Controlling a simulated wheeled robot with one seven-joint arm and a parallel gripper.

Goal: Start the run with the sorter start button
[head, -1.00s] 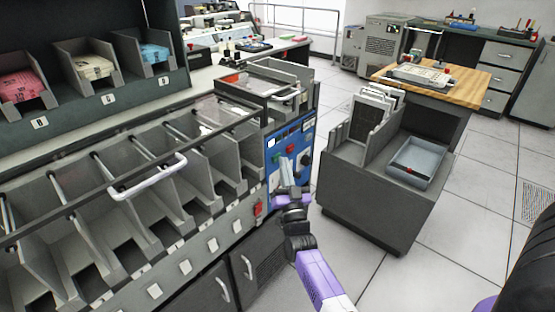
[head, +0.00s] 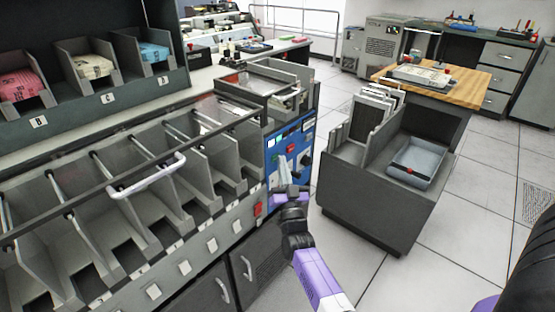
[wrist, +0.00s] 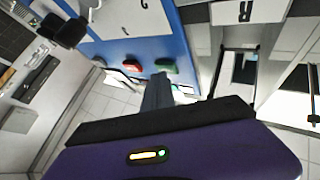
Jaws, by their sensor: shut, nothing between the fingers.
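The sorter (head: 200,255) has a blue control panel (head: 270,180) on its right end. A green button (head: 276,158) and a red button (head: 291,149) sit on the panel. In the wrist view the panel (wrist: 180,45) appears turned over, with the green button (wrist: 165,64) to the right of the red one (wrist: 132,65). My gripper (head: 283,168) is shut and empty, its fingers pointing at the panel near the green button. In the wrist view the fingertips (wrist: 158,80) lie just below the green button; whether they touch it I cannot tell.
A dark grey cart (head: 365,205) with upright cards and a blue-grey tray (head: 418,160) stands right of the panel. A clear cover with a white handle (head: 150,177) lies over the sorter pockets. A red switch (head: 257,209) is low on the sorter's edge.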

